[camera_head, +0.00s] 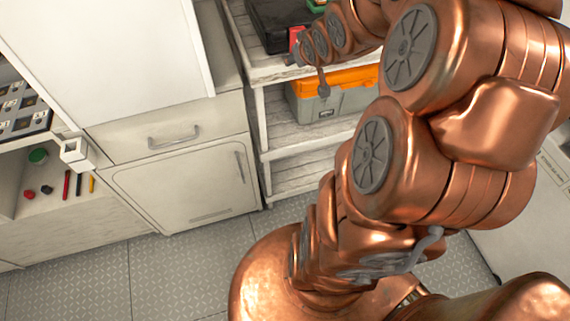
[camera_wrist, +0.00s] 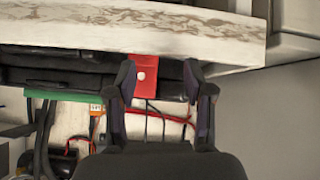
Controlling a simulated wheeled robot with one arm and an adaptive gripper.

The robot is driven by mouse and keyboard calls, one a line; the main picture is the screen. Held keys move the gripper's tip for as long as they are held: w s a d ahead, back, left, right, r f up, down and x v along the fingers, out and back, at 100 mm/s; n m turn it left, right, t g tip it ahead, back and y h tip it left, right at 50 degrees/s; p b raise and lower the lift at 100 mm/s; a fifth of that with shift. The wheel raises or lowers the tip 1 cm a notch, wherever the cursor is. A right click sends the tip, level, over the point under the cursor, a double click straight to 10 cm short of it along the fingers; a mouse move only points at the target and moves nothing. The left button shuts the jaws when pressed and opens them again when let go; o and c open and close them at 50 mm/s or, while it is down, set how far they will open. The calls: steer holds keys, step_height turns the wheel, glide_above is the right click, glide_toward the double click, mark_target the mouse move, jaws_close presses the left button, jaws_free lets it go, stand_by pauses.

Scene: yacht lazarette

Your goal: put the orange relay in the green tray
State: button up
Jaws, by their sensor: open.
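In the wrist view my gripper (camera_wrist: 159,72) is open, its two dark fingers spread and pointing at the shelf. Between the fingertips in the picture is a red block (camera_wrist: 143,66) with a white round spot; I cannot tell whether either finger touches it. A small orange piece with a pale label (camera_wrist: 97,110) lies left of the fingers among wires; I cannot tell whether it is the relay. A green strip (camera_wrist: 52,95) shows further left, possibly the tray's edge. In the head view the red block (camera_head: 296,37) is beside my arm's end, and a green bit (camera_head: 316,6) is partly hidden.
A black case or bin (camera_head: 278,22) sits on the top shelf. A grey toolbox with an orange lid (camera_head: 335,92) is on the shelf below. A white cabinet (camera_head: 185,165) stands to the left. Loose wires and black cables lie around my fingers.

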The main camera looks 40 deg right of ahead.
steer(key=s+a+n+g+y, duration=0.2)
steer(key=s+a+g, duration=0.8)
steer(key=s+a, duration=1.5)
steer(key=shift+s+a+g+y, duration=0.35)
steer(key=shift+s+y, duration=0.35)
steer(key=shift+s, duration=0.45)
steer(key=shift+d, duration=0.15)
step_height(320, 180, up, 3)
steer(key=p, duration=0.3)
steer(key=shift+r, duration=0.1)
